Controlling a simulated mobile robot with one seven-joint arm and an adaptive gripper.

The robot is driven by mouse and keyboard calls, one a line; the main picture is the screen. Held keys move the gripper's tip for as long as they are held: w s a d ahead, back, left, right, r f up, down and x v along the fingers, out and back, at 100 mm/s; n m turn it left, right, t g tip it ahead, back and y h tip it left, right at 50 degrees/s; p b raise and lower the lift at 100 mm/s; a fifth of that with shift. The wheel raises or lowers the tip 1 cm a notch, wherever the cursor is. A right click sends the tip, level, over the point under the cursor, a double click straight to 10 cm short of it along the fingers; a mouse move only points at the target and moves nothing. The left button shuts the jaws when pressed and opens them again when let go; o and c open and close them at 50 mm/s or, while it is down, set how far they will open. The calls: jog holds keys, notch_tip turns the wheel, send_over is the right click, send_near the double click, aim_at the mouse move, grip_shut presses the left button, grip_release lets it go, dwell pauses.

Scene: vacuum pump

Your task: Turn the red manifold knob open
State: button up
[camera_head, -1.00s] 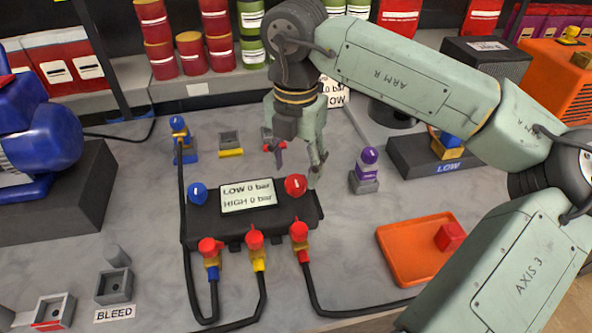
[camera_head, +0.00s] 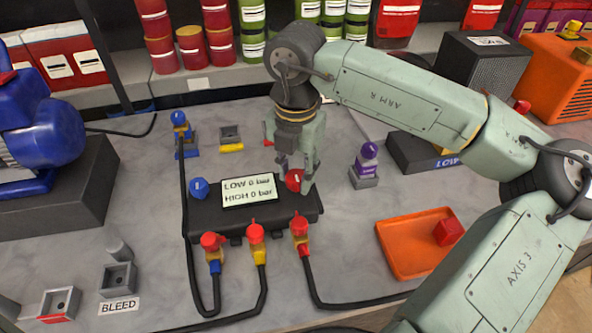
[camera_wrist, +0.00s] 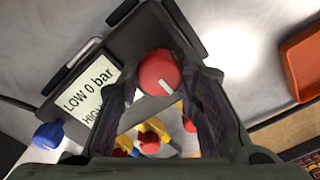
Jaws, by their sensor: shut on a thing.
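The red manifold knob (camera_head: 294,180) sits at the right end of the black manifold (camera_head: 311,208). My gripper (camera_head: 297,178) is down over the manifold's right end and shut on the red knob. In the wrist view the red knob (camera_wrist: 158,73) lies between my two fingers, with a white mark on its face pointing to the lower right. The blue knob (camera_head: 198,188) is at the manifold's left end, beside the display (camera_head: 250,190), which reads LOW 0 bar and HIGH 0 bar.
Several red-capped hose fittings (camera_head: 256,233) with black hoses stand along the manifold's front. A purple-topped part (camera_head: 367,160) stands close right of my gripper. Bare table shows left of the manifold.

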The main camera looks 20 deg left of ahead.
jog(key=c, duration=0.5)
jog(key=shift+f+n+b, duration=0.15)
jog(key=shift+n+b, duration=0.15)
jog(key=shift+b, duration=0.2)
jog(key=n+b, duration=0.2)
jog(key=b, duration=0.1)
jog(key=shift+f+n, duration=0.1)
jog(key=shift+n, duration=0.3)
jog(key=n+b, duration=0.3)
jog(key=n, duration=0.1)
jog(key=shift+b, duration=0.3)
jog(key=n+b, duration=0.2)
jog(key=n, duration=0.4)
jog(key=shift+r, duration=0.2)
jog(key=n, duration=0.4)
jog(key=shift+n+b, duration=0.3)
jog(key=shift+b, duration=0.05)
